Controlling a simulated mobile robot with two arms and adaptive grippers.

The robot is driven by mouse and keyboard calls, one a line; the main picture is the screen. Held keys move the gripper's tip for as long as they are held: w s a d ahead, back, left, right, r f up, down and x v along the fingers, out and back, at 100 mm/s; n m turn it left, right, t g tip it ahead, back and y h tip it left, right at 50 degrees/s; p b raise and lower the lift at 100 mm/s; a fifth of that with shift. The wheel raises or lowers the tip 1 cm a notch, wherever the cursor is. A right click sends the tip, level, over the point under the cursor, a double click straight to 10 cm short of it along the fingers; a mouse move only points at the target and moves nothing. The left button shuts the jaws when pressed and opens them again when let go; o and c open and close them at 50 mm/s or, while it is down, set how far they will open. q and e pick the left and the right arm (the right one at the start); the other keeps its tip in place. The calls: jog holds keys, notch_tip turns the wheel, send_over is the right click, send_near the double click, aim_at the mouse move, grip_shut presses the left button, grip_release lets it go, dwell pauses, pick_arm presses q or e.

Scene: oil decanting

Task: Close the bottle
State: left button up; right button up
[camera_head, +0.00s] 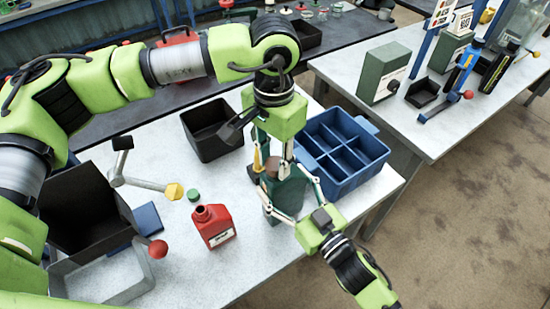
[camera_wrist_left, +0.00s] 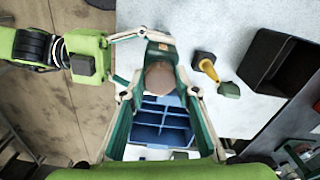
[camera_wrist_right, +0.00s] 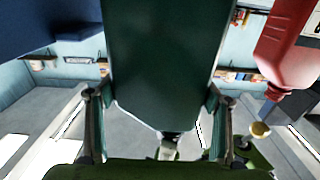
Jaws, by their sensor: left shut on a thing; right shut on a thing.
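A dark green bottle (camera_head: 289,190) stands upright on the pale table, left of the blue crate. My right gripper (camera_head: 284,203) is shut on its body, and the bottle (camera_wrist_right: 165,65) fills the middle of the right wrist view. My left gripper (camera_head: 276,160) points down from above at the bottle's top. It is shut around a brown round cap (camera_wrist_left: 160,76), which also shows in the head view (camera_head: 272,164). Fingers partly hide the neck, so I cannot tell whether the cap is seated.
A blue divided crate (camera_head: 325,187) is at right, a black bin (camera_head: 207,143) behind. A red-knobbed lever (camera_head: 158,249) is front left.

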pick_arm(q)
jog(key=m, duration=0.5)
jog(key=shift+w, duration=0.1)
jog(key=o, duration=0.7)
jog(key=shift+r, duration=2.25)
jog(key=shift+c, duration=0.2)
